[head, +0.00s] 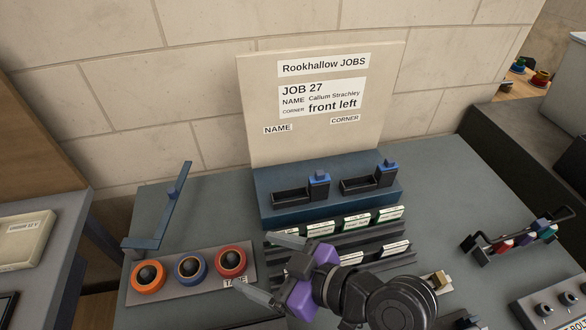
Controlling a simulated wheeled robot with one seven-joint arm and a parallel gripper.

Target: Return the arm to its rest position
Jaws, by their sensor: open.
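My gripper (252,260) reaches in from the lower right, with purple parts behind two grey fingers. The fingers are spread apart and point left. Nothing shows between them. They hang over the bench between the tape panel and the card rack. My dark arm links hide part of the rack and the bench behind them.
A job board (320,130) stands at the back above a blue stand (285,212) with two slots. A card rack (375,237) lies before it. A tape panel (207,283) with three rolls and a blue bracket (172,205) stand left. A tool rack (510,238) stands right.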

